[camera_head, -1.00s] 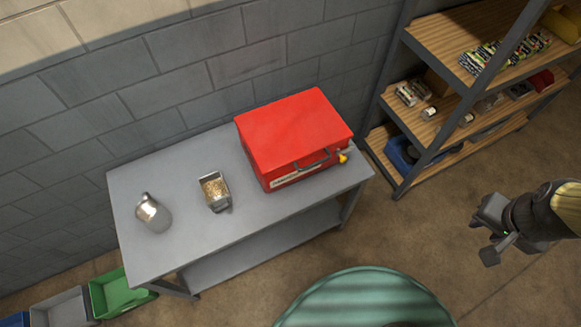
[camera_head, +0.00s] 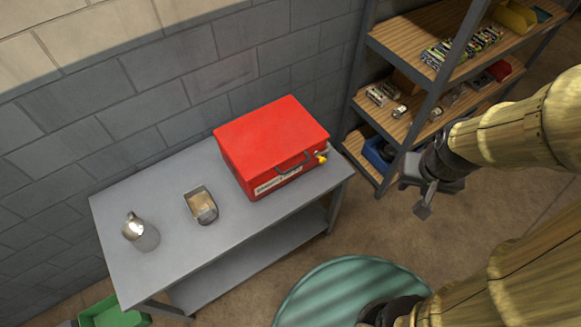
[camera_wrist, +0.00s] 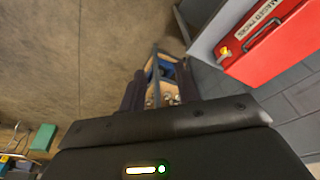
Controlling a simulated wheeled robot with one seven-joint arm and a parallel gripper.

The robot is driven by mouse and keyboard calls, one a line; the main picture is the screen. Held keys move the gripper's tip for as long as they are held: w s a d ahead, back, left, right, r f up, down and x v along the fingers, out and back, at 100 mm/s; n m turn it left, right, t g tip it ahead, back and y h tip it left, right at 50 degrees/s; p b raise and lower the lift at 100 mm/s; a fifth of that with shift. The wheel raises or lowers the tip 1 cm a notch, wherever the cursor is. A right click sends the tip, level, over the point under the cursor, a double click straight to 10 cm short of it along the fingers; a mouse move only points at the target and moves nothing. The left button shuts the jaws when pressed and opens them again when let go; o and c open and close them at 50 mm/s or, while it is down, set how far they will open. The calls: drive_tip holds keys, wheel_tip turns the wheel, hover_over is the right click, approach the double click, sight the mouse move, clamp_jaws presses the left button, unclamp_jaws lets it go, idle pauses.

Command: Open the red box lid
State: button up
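The red box (camera_head: 270,145) stands on the right part of the grey table, its lid shut. A dark handle (camera_head: 292,163), a pale label and a small yellow piece (camera_head: 321,157) are on its front. The box also shows at the upper right of the wrist view (camera_wrist: 275,45), with the handle and yellow piece visible. My gripper (camera_head: 424,200) is in the air to the right of the table, in front of the shelf and apart from the box. In the wrist view its two fingers (camera_wrist: 160,92) stand apart with nothing between them.
The grey table (camera_head: 165,225) also holds a metal container (camera_head: 201,205) and a shiny jug (camera_head: 134,228). A wooden shelf rack (camera_head: 420,105) with batteries and bins stands at the right. A round green top (camera_head: 345,290) is at the front. A green bin (camera_head: 112,312) is on the floor at lower left.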

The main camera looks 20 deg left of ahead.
sight(295, 166)
drive_tip(key=w+a+f+n+t+y+b, duration=0.25)
drive_tip(key=w+f+n+b, duration=0.3)
drive_tip(key=w+n, duration=0.4)
drive_tip(key=w+a+f+n+t+y+b, duration=0.15)
drive_tip(key=w+f+n+t+b, duration=0.4)
drive_tip(key=w, duration=0.65)
drive_tip(key=a+f+n+g+y+b, duration=0.3)
drive_tip(key=a+f+n+y+b, duration=0.3)
drive_tip(key=n, duration=0.4)
drive_tip(key=s+a+f+n+g+y+b, duration=0.2)
drive_tip(key=s+f+n+g+y+b, duration=0.3)
drive_tip(key=n+g, duration=0.4)
drive_tip(key=shift+s+f+n+y+b, duration=0.15)
drive_tip(key=shift+s+n+y+b, duration=0.25)
drive_tip(key=shift+s+n+y, duration=0.45)
drive_tip(key=shift+s+a, duration=0.1)
drive_tip(key=shift+s, duration=0.05)
drive_tip(key=a+f, duration=0.1)
drive_tip(key=a, duration=0.4)
drive_tip(key=s+a, duration=0.1)
drive_tip(key=a, duration=0.5)
drive_tip(key=a+f+b, duration=0.1)
drive_tip(key=a, duration=0.5)
drive_tip(key=shift+s+f, duration=0.25)
drive_tip(key=shift+f, duration=0.1)
